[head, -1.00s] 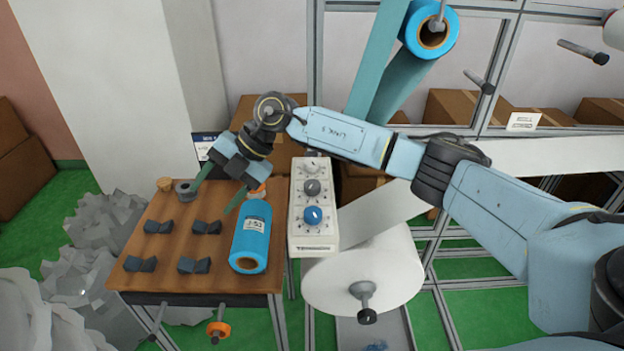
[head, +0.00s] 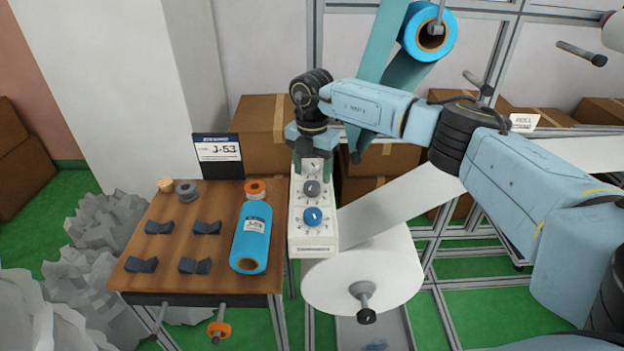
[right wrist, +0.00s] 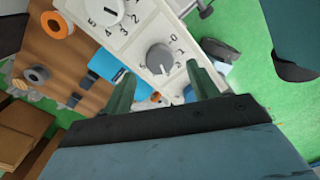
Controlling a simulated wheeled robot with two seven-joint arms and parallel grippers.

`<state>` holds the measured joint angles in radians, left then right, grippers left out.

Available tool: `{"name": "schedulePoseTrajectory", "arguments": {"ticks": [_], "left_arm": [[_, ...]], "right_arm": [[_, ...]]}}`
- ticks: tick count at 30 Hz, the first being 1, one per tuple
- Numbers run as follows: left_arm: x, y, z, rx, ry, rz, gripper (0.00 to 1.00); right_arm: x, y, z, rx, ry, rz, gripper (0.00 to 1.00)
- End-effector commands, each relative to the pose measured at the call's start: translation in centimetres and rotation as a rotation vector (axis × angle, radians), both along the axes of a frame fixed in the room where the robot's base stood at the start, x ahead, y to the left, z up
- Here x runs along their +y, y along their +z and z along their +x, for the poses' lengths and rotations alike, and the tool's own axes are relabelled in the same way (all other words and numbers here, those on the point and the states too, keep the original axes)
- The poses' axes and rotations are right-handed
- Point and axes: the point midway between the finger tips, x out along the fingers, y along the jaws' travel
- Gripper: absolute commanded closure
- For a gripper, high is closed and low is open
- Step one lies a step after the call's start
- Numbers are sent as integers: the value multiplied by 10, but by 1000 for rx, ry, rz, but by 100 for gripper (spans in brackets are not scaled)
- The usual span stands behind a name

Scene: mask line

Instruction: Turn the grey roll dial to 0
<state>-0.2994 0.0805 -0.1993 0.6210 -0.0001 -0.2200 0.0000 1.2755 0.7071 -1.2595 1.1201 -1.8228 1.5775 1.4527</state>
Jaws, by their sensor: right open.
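A white control panel (head: 299,232) carries a pale dial at the top, the grey dial (head: 312,188) in the middle and a blue dial (head: 313,216) below. In the right wrist view, the grey dial (right wrist: 160,58) has printed numbers around it, with 0 at its upper right; its pointer is too small to read surely. My right gripper (head: 312,172) is over the upper part of the panel. Its two green fingers are apart, and in the right wrist view the grey dial shows just beyond the gap between the fingertips (right wrist: 160,76). No contact is visible. My left gripper is out of view.
Left of the panel, a wooden table (head: 180,255) holds a blue roll (head: 251,240), small spools and several dark holders. A J-53 sign (head: 218,155) stands behind. A large white roll (head: 350,275) is below right of the panel, and a blue roll (head: 415,45) hangs above.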

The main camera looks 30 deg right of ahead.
Motion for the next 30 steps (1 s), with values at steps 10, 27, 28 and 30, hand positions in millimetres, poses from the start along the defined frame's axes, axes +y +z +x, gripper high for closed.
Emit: {"name": "schedulePoseTrajectory", "arguments": {"ticks": [10,27,28,30], "left_arm": [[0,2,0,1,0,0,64],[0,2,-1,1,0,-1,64],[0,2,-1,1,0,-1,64],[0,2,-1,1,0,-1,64]], "right_arm": [[0,-38,0,0,1,1,41],[0,-39,0,0,2,1,77],[0,-39,0,0,2,1,81],[0,-39,0,0,2,1,85]]}}
